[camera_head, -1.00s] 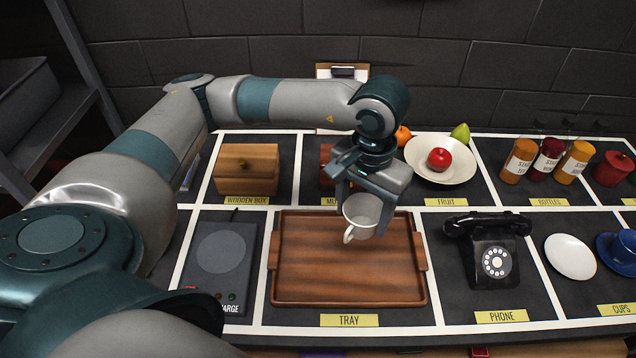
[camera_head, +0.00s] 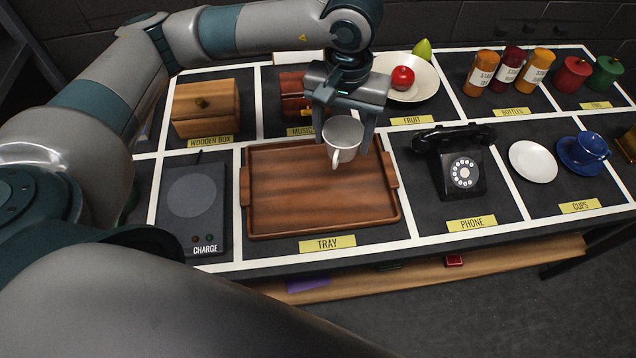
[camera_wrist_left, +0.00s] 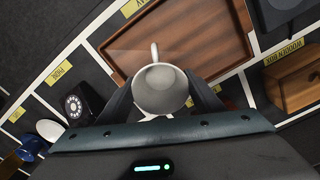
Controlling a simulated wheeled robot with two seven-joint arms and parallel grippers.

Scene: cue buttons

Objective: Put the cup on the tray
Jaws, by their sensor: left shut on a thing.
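A white cup (camera_head: 343,137) is held between the fingers of my left gripper (camera_head: 343,122). It is roughly upright, with its handle toward the front of the table. In the head view the cup overlaps the far right part of the brown wooden tray (camera_head: 300,222); I cannot tell whether it touches the tray. In the left wrist view the cup (camera_wrist_left: 160,90) sits between both fingers, with the tray (camera_wrist_left: 205,35) beyond it. The tray's inside is otherwise bare. My right gripper does not show.
A black telephone (camera_head: 460,165) stands right of the tray, a charging pad (camera_head: 190,200) left. A wooden box (camera_head: 205,108), a music box (camera_head: 292,95) and a fruit bowl (camera_head: 425,85) stand behind. A white saucer (camera_head: 533,162) and a blue cup (camera_head: 583,152) are farther right.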

